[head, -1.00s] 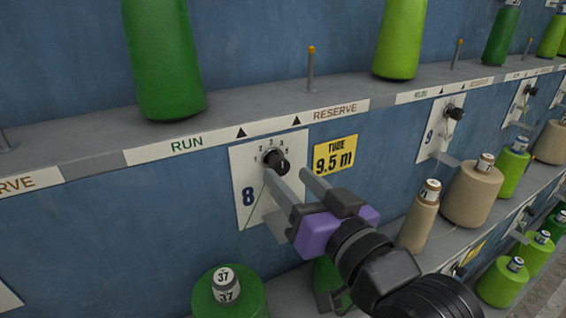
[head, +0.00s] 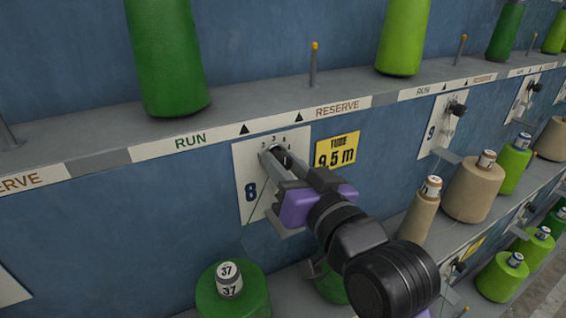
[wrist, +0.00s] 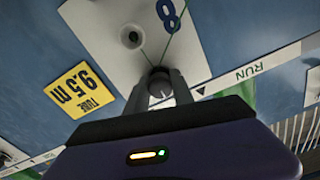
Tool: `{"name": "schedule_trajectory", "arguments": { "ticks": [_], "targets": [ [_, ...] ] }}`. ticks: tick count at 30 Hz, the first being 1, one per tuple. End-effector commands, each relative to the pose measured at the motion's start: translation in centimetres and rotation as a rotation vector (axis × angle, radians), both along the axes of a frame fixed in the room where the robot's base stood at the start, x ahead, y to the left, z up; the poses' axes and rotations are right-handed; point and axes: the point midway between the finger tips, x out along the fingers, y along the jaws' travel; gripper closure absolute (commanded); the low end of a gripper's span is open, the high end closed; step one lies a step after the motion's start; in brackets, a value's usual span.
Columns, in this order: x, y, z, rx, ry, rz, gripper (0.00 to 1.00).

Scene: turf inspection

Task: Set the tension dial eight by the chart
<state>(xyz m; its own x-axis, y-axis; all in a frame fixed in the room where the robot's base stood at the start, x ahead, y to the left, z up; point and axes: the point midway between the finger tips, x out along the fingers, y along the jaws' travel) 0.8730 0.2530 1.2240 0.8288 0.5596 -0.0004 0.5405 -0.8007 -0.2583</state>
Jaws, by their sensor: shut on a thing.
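The white plate of dial eight (head: 246,188) is fixed on the blue wall below the RUN and RESERVE label strip, with a large 8 and small numbers around its knob. The black tension dial knob (head: 283,156) is partly hidden behind my gripper's fingers. My gripper (head: 277,157) is shut on this knob. In the wrist view the knob (wrist: 160,90) sits between the two fingers, and its pointer setting cannot be read. The plate also shows in the wrist view (wrist: 105,40). No chart is visible.
A yellow tag reading TUBE 9.5 m (head: 337,150) is right of the plate. A green cone marked 37 (head: 232,293) stands below left. Tan cones (head: 472,190) stand on the lower shelf to the right. The dial nine plate (head: 440,125) is further right.

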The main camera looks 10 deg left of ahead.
Motion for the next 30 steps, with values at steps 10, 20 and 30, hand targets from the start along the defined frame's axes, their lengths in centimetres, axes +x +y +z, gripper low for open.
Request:
{"name": "schedule_trajectory", "arguments": {
  "ticks": [10, 20, 30],
  "targets": [
    [0.01, -0.03, -0.09, -0.054, -0.036, 0.000, 1.00],
    [0.02, -0.04, -0.10, -0.249, -0.171, -0.001, 1.00],
    [0.04, -0.08, -0.05, -0.454, -0.310, -0.002, 1.00]
  ]
}}
